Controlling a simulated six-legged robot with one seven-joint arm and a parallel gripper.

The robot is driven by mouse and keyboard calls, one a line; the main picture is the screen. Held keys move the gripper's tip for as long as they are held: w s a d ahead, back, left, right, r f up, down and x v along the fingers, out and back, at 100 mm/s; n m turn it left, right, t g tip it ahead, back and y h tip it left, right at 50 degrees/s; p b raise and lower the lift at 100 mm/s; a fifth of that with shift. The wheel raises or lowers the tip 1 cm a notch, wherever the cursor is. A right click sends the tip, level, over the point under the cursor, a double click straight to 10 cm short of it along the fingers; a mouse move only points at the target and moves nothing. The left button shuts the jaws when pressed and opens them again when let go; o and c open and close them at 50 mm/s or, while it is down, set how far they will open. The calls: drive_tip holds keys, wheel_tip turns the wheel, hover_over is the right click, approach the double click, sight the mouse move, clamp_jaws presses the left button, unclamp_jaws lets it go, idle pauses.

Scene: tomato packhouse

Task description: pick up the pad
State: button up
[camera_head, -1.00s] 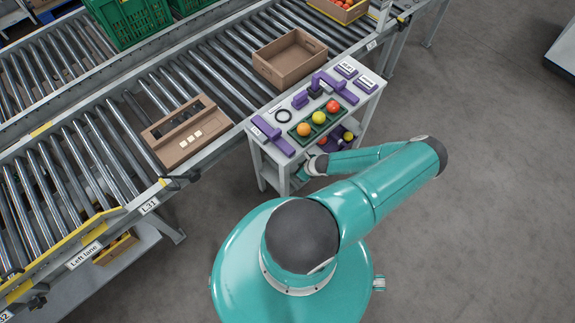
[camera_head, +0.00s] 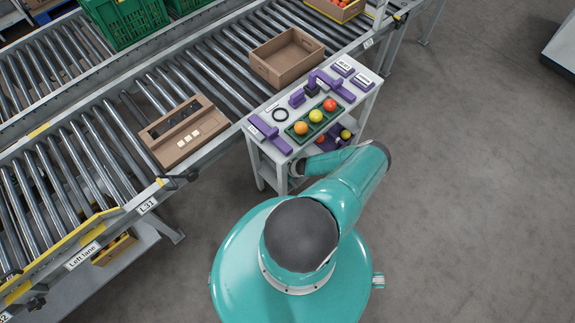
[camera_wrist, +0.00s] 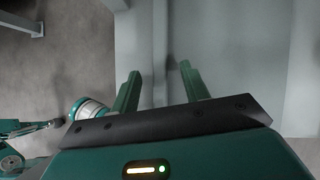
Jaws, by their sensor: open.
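The small white cart (camera_head: 268,160) stands against the conveyor and carries several small items on its top. I cannot tell for sure which item is the pad; a small dark block (camera_head: 311,91) sits among purple holders in the middle. My gripper (camera_wrist: 158,82) shows in the wrist view with its two green fingers apart and nothing between them. It faces plain grey surfaces. In the head view my arm hides it, low by the cart's near side.
A green tray (camera_head: 303,137) holds an orange, a yellow and a red tomato on the cart's near edge. More tomatoes are on the lower shelf. Cardboard boxes (camera_head: 287,58) stand on the rollers. The floor at right (camera_head: 470,200) is clear.

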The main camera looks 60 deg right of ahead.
drive_tip(key=shift+w+f, duration=0.1)
drive_tip(key=shift+f, duration=0.05)
clamp_jaws()
idle(0.4)
drive_tip(key=shift+r, duration=0.8)
drive_tip(key=s+r, duration=1.1)
drive_tip(key=s, duration=0.3)
drive_tip(key=shift+s+r, duration=0.15)
drive_tip(key=shift+r, duration=0.1)
